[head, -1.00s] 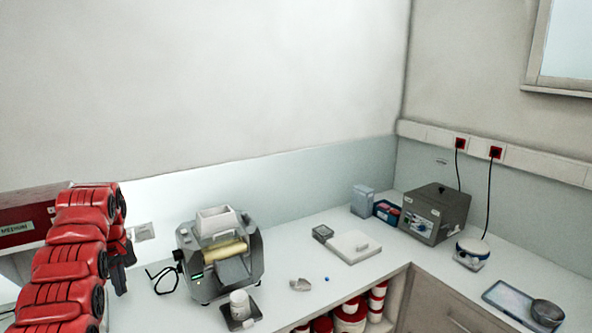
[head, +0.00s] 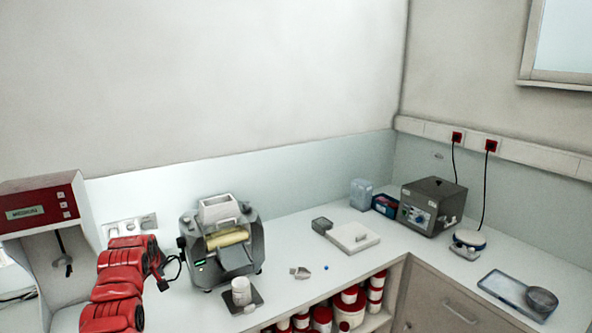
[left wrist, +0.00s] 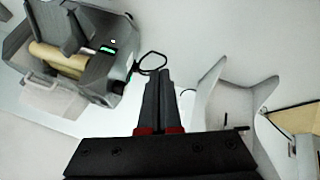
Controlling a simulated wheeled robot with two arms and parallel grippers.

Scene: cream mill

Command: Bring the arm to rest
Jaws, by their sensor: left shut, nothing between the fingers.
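My left arm comes in red at the lower left of the head view. My left gripper (head: 160,275) is at the end of it, low in front of the wall sockets and left of the mill. In the left wrist view its two dark fingers (left wrist: 159,100) lie together, with nothing between them. The grey roller mill (head: 222,245) stands on the worktop just right of the gripper, apart from it. It also shows at the upper left of the left wrist view (left wrist: 75,50). My right gripper is in neither view.
A red and white mixer stand (head: 40,215) is left of the arm. A white jar (head: 241,290) stands on a dark pad before the mill. A white tile (head: 352,237), a grey box device (head: 432,205) and a tray (head: 505,290) lie farther right. Red-lidded tubs fill the shelf below.

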